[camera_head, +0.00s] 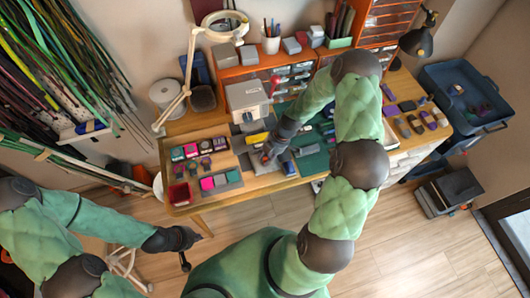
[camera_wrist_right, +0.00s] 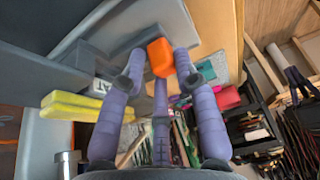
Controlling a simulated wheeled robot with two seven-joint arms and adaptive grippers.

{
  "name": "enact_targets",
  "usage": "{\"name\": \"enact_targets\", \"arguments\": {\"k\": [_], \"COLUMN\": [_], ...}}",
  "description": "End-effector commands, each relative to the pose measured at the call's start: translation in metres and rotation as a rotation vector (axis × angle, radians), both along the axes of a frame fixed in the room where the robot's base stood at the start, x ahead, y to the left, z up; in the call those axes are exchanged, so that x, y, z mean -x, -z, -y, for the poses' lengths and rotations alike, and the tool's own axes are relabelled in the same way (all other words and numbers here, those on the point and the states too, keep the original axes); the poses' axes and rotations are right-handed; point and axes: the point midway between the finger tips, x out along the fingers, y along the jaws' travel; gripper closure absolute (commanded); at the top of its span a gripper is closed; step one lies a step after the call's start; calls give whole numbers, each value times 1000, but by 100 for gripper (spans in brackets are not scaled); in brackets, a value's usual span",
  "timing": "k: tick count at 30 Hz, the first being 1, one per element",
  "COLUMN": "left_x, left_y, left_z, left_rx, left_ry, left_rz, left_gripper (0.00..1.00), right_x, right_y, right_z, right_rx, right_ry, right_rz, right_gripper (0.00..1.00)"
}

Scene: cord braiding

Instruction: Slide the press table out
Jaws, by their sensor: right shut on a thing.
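The grey press (camera_head: 247,100) stands on the workbench, with a yellow bar (camera_head: 257,139) low at its front; the bar also shows in the wrist view (camera_wrist_right: 85,106). The press table is a grey slab (camera_wrist_right: 120,38) at the press front. Its orange knob (camera_wrist_right: 160,57) lies between the fingers of my right gripper (camera_wrist_right: 160,62), which is shut on it. In the head view my right gripper (camera_head: 268,153) reaches down in front of the press and hides part of the slab. My left gripper (camera_head: 190,243) hangs low, away from the bench; its finger opening is unclear.
Trays of coloured pieces (camera_head: 198,150) and a red bin (camera_head: 180,194) lie left of the press. A green mat (camera_head: 312,163) lies to its right. A ring lamp (camera_head: 190,60) stands behind left. The floor (camera_head: 420,240) in front is mostly clear.

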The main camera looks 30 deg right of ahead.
Motion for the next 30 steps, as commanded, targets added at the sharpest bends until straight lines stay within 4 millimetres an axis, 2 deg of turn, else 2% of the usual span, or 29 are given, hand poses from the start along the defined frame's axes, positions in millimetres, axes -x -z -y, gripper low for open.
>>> {"name": "enact_targets", "arguments": {"k": [18, 30], "left_x": [-1, -1], "left_y": [37, 43], "left_z": [0, 0], "left_rx": [0, 0], "left_ry": [0, 0], "left_rz": [1, 1], "left_gripper": [100, 100], "right_x": [63, 79], "right_y": [2, 1], "right_z": [-16, -21], "right_rx": [-3, -6], "right_ry": [3, 0], "right_rz": [-5, -10], "right_gripper": [100, 100]}}
